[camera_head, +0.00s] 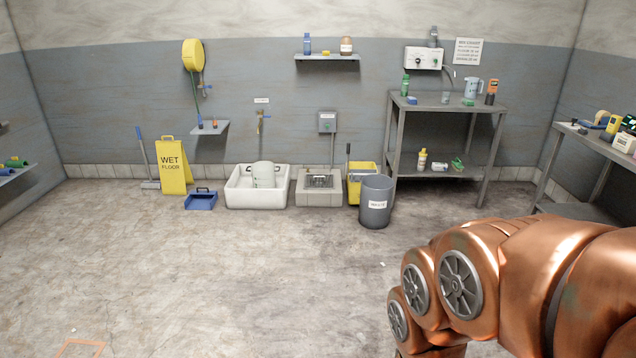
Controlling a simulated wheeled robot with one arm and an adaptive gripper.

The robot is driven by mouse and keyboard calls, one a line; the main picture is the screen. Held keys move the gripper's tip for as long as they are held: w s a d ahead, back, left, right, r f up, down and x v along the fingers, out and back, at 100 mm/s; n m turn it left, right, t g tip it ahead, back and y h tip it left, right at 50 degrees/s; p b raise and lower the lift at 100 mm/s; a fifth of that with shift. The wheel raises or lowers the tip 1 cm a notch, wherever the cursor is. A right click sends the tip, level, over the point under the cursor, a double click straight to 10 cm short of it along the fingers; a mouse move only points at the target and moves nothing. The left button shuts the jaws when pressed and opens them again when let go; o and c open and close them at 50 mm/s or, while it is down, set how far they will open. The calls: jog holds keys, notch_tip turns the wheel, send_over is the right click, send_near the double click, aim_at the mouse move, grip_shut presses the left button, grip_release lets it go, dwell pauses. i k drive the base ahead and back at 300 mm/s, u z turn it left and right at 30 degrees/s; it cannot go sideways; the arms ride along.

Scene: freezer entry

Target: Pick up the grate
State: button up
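A small dark metal grate (319,181) appears to lie on top of a low, pale block-like basin (320,199) at the far wall. It is small in the picture, and I cannot tell whether it sits in the opening or on the rim. My copper-coloured arm fills the lower right of the head view, well in front of the basin. My gripper is outside the picture, so its state and what it holds are hidden.
A white sink (240,198) stands left of the basin. A yellow bucket (354,190) and grey bin (375,207) stand right. A wet-floor sign (174,171) and blue dustpan (201,202) are farther left. A metal shelf (447,110) stands behind. The middle floor is mostly clear.

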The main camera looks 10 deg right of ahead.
aim_at(319, 179)
jog(key=z, duration=0.05)
jog(key=i, duration=2.25)
jog(key=z, duration=0.2)
jog(key=i, duration=1.75)
jog(key=z, duration=0.15)
jog(key=i, duration=2.65)
